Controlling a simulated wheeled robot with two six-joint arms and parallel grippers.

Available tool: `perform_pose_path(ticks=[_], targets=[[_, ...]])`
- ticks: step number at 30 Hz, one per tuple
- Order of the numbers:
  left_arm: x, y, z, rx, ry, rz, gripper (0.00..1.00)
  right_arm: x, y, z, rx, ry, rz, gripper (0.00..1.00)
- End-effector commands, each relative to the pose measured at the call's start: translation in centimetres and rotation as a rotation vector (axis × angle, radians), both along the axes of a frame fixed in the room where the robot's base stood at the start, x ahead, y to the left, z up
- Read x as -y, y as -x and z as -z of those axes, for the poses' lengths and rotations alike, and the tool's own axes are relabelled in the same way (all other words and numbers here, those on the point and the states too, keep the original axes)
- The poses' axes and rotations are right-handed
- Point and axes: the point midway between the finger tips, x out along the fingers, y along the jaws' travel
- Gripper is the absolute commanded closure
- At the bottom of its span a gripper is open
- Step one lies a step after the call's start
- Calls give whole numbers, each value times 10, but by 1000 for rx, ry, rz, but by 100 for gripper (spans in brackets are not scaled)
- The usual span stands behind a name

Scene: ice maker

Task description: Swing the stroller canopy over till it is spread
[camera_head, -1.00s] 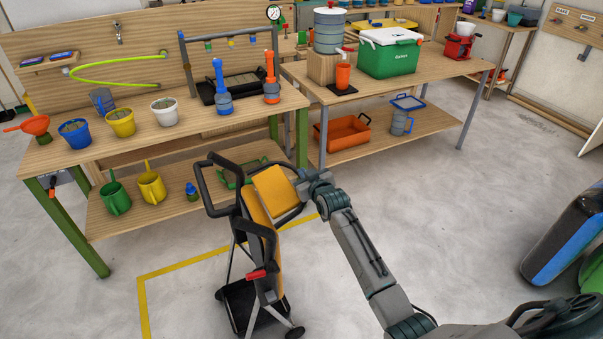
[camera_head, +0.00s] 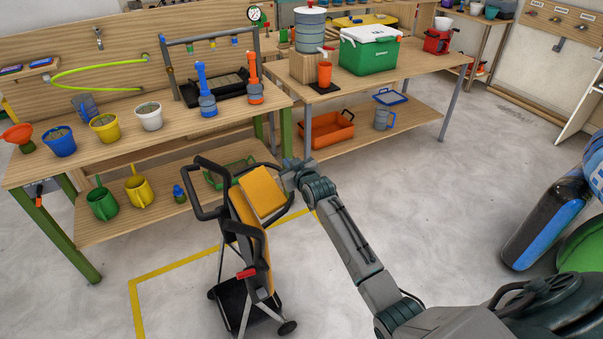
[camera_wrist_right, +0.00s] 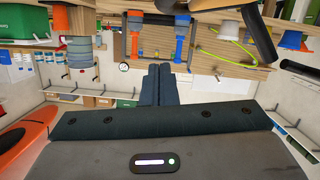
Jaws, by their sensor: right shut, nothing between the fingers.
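The stroller (camera_head: 246,224) stands upright on the floor, with a black frame, looped black handles and a yellow-orange seat back. Its yellow-orange canopy panel (camera_head: 263,193) sits tilted at the upper right of the frame, beside a black curved bar. My right gripper (camera_head: 287,172) is at the upper right edge of the canopy panel; its tips are small there, and I cannot tell whether they touch it. In the right wrist view the fingers (camera_wrist_right: 159,84) are together with nothing between them. A dark bar (camera_wrist_right: 262,30) crosses the upper right of that view. My left gripper is not in view.
A workbench (camera_head: 120,146) with pots stands behind and left of the stroller. A second bench (camera_head: 400,75) holds a green cooler (camera_head: 369,55) and a drink dispenser (camera_head: 310,30). Open floor lies right of the stroller. A blue-black object (camera_head: 550,225) stands at the far right.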

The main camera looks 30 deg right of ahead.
Motion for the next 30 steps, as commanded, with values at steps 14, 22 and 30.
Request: perform_pose_path(ticks=[14,22,30], targets=[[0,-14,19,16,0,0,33,1,81,-11,-4,2,-1,100],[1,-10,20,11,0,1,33,1,92,-15,-5,2,-1,100],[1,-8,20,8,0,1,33,-15,143,24,-153,-5,-1,100]])
